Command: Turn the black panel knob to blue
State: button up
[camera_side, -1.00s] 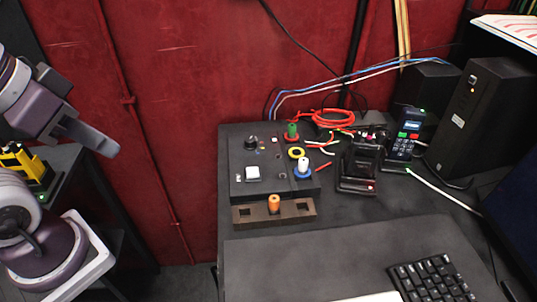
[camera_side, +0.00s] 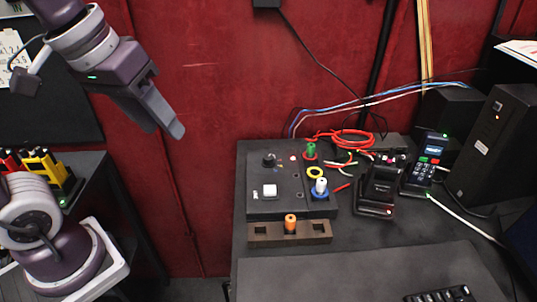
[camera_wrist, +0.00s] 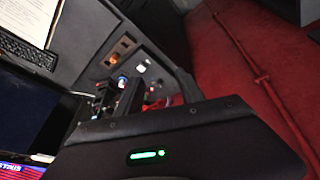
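The black knob (camera_side: 268,160) stands at the back left of a dark panel (camera_side: 262,207) on the table. Small coloured marks, including a blue one (camera_side: 280,177), lie by it; the knob's pointing direction is too small to read. My gripper (camera_side: 178,131) hangs in the air left of the panel and above it, apart from the knob. Its fingers overlap in the side view, so their gap is unclear.
The panel area also holds a white button (camera_side: 269,191), a green peg (camera_side: 311,150), a yellow ring (camera_side: 315,173) and a white peg in a blue ring (camera_side: 321,187). An orange peg (camera_side: 290,223) stands in a brown block in front. Card terminals (camera_side: 379,188) stand right.

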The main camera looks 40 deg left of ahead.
jog(key=w+f+n+g, duration=0.2)
jog(key=w+n, duration=0.3)
jog(key=w, duration=0.8)
jog(key=n+g, duration=0.3)
jog(key=n, duration=0.4)
send_over(269, 157)
notch_tip(269, 157, down, 12)
jog(key=shift+s+a+r, duration=0.1)
jog(key=shift+s+r, duration=0.05)
jog(key=shift+r, duration=0.1)
jog(key=shift+n, duration=0.3)
jog(key=f, duration=0.6)
jog(key=shift+w+f, duration=0.2)
jog(key=shift+f, duration=0.7)
grip_shut()
